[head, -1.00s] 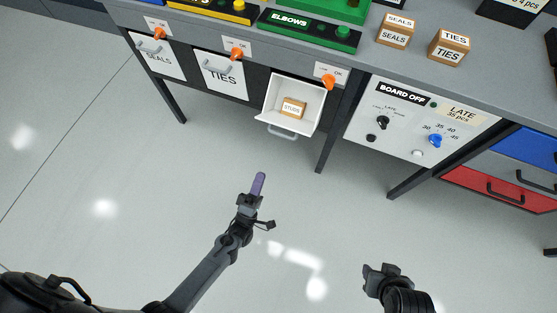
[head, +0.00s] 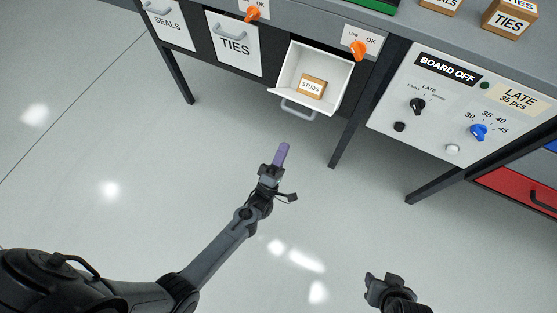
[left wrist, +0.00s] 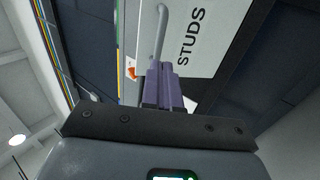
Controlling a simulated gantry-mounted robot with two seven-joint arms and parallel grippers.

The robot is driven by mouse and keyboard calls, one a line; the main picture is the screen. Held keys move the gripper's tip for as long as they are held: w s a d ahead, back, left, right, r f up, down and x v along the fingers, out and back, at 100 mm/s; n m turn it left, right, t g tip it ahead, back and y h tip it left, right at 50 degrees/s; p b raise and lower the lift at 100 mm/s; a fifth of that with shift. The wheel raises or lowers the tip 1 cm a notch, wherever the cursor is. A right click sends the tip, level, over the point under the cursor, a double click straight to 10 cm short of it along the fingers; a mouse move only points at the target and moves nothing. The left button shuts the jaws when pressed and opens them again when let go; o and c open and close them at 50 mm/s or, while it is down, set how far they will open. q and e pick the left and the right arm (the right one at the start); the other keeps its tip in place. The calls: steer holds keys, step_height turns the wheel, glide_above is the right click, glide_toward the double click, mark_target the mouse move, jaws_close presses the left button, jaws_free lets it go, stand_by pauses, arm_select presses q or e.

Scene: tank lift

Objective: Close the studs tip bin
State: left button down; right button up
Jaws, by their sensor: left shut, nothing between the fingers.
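The studs tip bin (head: 337,88) is tilted open under the bench in the head view, with a small box labelled STUDS (head: 312,87) inside it. Its grey handle (head: 298,110) is on the front's lower edge. My left gripper (head: 283,154) has purple fingers, is shut and empty, and is below the bin, apart from the handle. In the left wrist view the fingers (left wrist: 161,84) point toward the white STUDS front (left wrist: 196,40) and its handle (left wrist: 158,35). My right gripper (head: 385,283) is low in the head view; its fingertips are not clear.
The TIES bin (head: 232,48) and SEALS bin (head: 167,32) to the left are closed. Orange knobs sit by the bins, one (head: 358,49) above the studs bin. A bench leg (head: 347,140) and a control panel (head: 455,100) are to the right. The floor in front is clear.

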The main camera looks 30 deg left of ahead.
arm_select(q)
steer(key=b+x, duration=0.2)
steer(key=x, duration=0.6)
steer(key=shift+w+r, duration=0.15)
steer(key=shift+w, duration=0.15)
steer(key=shift+r, duration=0.1)
